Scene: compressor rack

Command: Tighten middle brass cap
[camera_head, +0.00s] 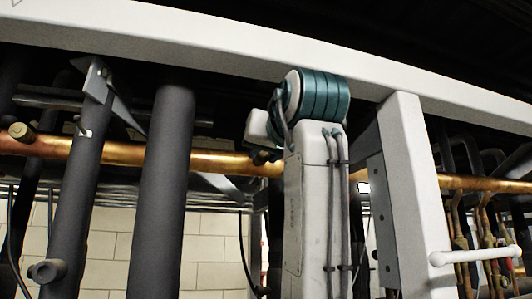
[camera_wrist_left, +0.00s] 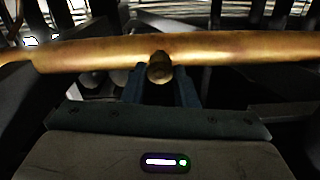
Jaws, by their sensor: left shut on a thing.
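A long copper pipe (camera_head: 215,161) runs across the rack in the head view. A brass cap (camera_wrist_left: 159,67) sticks out from this pipe (camera_wrist_left: 90,52) in the left wrist view, near the picture's middle. My left gripper (camera_wrist_left: 160,78) has its dark fingers on both sides of this cap and is shut on it. In the head view my left gripper (camera_head: 262,156) shows only as a dark part in front of the pipe, and the cap there is hidden. Another brass cap (camera_head: 20,131) sits on the pipe at the far left. My right gripper is not in view.
A white beam (camera_head: 190,35) crosses above, and a white post (camera_head: 412,190) stands to the right. Thick dark pipes (camera_head: 162,185) rise in front of the copper pipe at left. Thin copper lines (camera_head: 490,235) with fittings hang at the far right.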

